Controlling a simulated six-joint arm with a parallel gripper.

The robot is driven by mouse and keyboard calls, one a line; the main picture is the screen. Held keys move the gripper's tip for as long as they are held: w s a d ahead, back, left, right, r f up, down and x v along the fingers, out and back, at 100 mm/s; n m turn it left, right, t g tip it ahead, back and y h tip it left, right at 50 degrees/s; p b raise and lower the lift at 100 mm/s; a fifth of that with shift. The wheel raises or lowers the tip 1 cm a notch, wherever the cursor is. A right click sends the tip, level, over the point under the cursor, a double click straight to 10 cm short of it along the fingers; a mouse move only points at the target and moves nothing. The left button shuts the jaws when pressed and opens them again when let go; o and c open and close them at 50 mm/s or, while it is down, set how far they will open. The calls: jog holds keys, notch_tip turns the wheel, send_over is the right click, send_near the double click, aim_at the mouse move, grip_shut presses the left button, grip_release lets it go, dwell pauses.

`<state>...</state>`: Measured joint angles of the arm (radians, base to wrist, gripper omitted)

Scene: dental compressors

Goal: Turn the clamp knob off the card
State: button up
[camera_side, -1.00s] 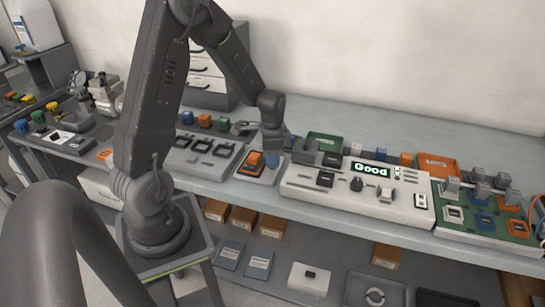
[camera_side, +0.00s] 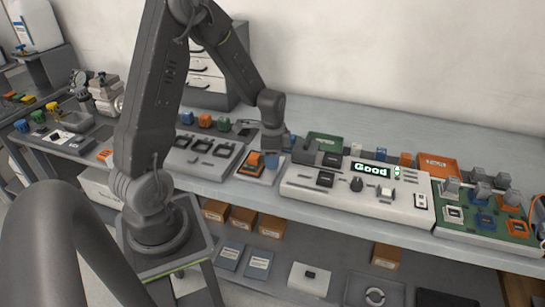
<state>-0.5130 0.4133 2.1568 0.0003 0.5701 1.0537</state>
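My gripper (camera_side: 272,148) is low over the bench, close to the right side of a small unit with an orange block (camera_side: 256,160) on a light base (camera_side: 244,177). A blue piece (camera_side: 270,160) shows just under my gripper, beside the orange block. The fingers are too small and dark to tell whether they are open or shut. I cannot make out for certain which part is the clamp knob or the card.
A white test panel (camera_side: 300,192) with a lit "Good" display (camera_side: 371,170) stands to the right. A green board (camera_side: 455,224) with sockets lies further right. A grey tray (camera_side: 196,155) with dark slots lies left. Orange (camera_side: 436,165) and green (camera_side: 325,141) bins stand behind.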

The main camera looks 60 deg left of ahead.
jog(key=shift+o, duration=0.8)
notch_tip(320, 180, up, 14)
jog(key=shift+f, duration=0.1)
